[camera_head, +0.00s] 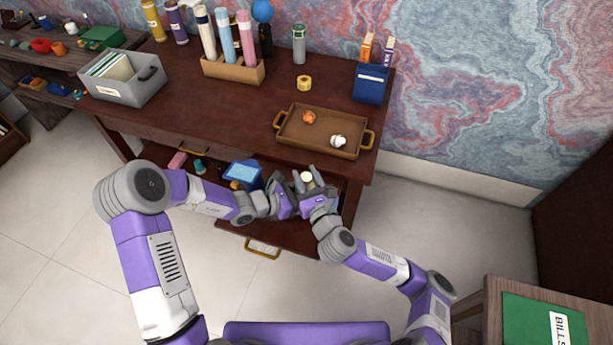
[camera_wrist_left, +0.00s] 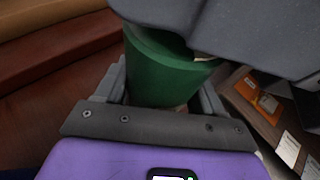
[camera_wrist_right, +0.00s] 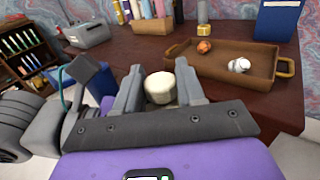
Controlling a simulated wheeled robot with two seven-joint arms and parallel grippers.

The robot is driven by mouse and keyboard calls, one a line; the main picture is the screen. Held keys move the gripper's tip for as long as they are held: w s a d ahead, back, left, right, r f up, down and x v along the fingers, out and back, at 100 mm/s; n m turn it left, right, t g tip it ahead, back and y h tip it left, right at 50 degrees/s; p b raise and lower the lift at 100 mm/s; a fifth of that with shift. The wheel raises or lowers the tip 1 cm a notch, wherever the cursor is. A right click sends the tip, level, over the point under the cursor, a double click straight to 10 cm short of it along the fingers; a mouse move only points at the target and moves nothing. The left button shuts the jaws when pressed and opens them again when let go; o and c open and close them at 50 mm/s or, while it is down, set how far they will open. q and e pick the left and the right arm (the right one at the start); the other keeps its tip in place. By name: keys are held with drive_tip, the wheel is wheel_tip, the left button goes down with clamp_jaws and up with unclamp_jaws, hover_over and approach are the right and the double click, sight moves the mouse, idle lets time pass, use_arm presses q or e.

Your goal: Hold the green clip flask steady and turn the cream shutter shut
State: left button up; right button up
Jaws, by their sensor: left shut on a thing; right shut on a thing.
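The green clip flask (camera_wrist_left: 160,72) stands between the fingers of my left gripper (camera_wrist_left: 160,88) in the left wrist view, and the gripper is shut on it. Grey parts cover its upper part there. The cream shutter (camera_wrist_right: 160,88) sits between the fingers of my right gripper (camera_wrist_right: 160,82) in the right wrist view, and that gripper is shut on it. In the head view the cream shutter (camera_head: 307,178) shows as a small pale top between the right fingertips. The flask's green body is hidden by my grippers there. The shutter's exact angle cannot be told.
The grippers meet in front of the desk, over an open drawer (camera_head: 285,240). A blue box (camera_head: 243,172) lies left of them. A brown tray (camera_head: 290,140) with an orange item and a white item is on the desk behind. A blue holder (camera_head: 370,86) stands at the back right.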

sight(307, 182)
drive_tip(key=shift+a+f+m+t+h, duration=0.1)
drive_tip(key=shift+m+t+h, duration=0.4)
drive_tip(key=shift+m+h, duration=1.4)
drive_tip(key=shift+n+h, duration=0.3)
drive_tip(key=shift+h, duration=0.4)
drive_tip(key=o, duration=0.9)
drive_tip(key=shift+o, duration=0.2)
drive_tip(key=s, duration=0.7)
drive_tip(key=shift+s+d, duration=0.25)
drive_tip(key=shift+d, duration=0.1)
